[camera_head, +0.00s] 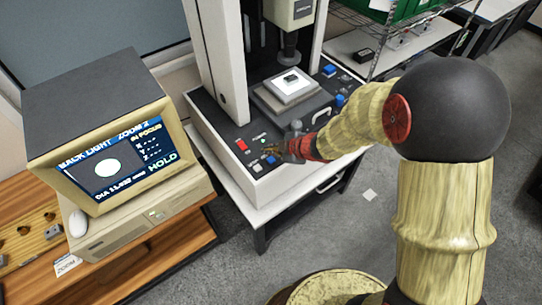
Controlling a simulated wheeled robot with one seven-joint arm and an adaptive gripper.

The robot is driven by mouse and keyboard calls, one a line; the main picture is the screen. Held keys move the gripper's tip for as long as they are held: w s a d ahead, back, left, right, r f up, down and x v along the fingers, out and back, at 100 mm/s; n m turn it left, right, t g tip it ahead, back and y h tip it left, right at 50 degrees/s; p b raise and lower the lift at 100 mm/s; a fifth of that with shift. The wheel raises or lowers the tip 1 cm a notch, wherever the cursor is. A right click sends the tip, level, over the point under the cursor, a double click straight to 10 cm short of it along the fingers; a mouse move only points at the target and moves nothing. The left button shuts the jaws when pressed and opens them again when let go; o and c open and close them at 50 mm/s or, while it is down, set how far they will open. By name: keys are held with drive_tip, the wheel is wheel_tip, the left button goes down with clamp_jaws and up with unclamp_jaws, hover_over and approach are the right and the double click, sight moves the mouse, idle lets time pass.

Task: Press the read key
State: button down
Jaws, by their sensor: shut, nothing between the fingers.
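The measuring machine's front panel (232,125) carries several small keys. The monitor screen (112,165) shows a bright ellipse, "BACK LIGHT", "ZOOM 2", "IN FOCUS", a diameter reading and "HOLD".
The machine's stage (272,103) holds a small dark part on a bright plate, below the optic head (290,45). A white column stands left of the stage. A wire rack stands behind.

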drive_tip(key=shift+r+p, duration=1.2)
drive_tip(key=shift+r, duration=0.25)
drive_tip(key=shift+f, duration=0.1)
